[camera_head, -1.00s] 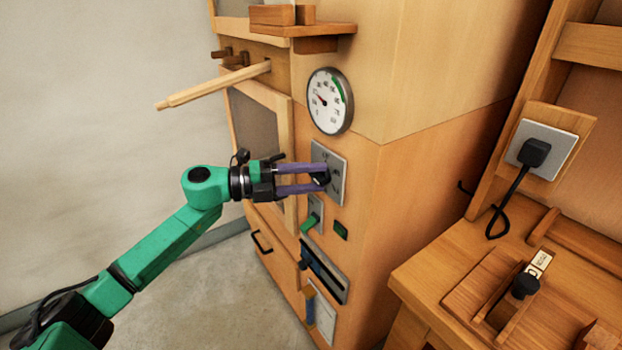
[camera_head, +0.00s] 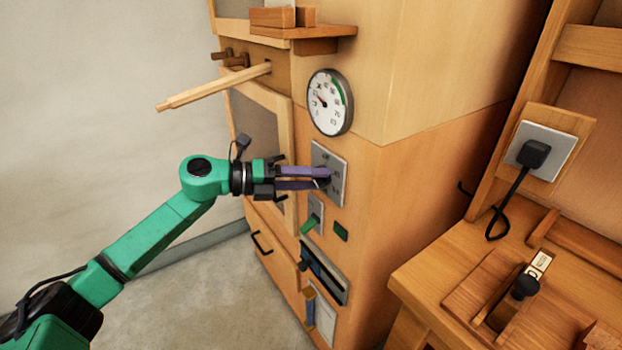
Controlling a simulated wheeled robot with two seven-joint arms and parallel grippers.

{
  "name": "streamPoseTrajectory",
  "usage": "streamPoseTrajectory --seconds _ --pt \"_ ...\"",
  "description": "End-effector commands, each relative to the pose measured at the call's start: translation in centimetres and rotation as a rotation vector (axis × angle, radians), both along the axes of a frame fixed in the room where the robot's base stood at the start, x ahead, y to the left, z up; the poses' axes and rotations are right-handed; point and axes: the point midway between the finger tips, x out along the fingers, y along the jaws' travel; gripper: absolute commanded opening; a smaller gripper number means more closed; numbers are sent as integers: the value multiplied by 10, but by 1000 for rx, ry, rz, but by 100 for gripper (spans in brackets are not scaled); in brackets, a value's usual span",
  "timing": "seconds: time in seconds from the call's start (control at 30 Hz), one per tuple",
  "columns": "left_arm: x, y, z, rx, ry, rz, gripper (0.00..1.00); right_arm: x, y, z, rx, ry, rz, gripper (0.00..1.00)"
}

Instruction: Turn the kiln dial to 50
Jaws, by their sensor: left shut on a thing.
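The kiln (camera_head: 420,80) is a tall wooden cabinet in the middle of the view. The kiln dial is a black knob (camera_head: 323,182) on a grey metal plate (camera_head: 340,172) on its front, mostly hidden by my gripper. My left gripper (camera_head: 318,178) reaches in from the left, its purple fingers shut on the dial. The numbers on the plate are too small and too covered to read. A round white gauge (camera_head: 329,102) with a green arc sits above the plate, its needle pointing to the upper left. My right gripper is not in view.
A green-handled switch (camera_head: 311,222) and a slotted panel (camera_head: 325,270) are below the dial. A wooden bar (camera_head: 215,87) sticks out to the upper left. A wooden bench (camera_head: 440,270) with a plugged socket (camera_head: 541,150) is at right. Floor is clear at lower left.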

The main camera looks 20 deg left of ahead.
Motion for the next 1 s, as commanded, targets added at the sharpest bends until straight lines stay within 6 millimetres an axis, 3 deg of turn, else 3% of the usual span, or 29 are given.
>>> streamPoseTrajectory --seconds 0.13,0.17,0.2,0.67,0.87,1.0 --pt "0 0 -1 0 3 -1 0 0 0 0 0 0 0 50" --pt "0 0 -1 0 3 -1 65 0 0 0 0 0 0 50" --pt "0 0 -1 0 3 -1 80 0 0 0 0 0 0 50" --pt "-5 9 0 -2 3 1 83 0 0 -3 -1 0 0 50" --pt "-28 48 3 5 6 4 83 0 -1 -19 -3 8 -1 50" --pt "-48 83 7 5 8 3 83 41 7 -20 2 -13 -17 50"
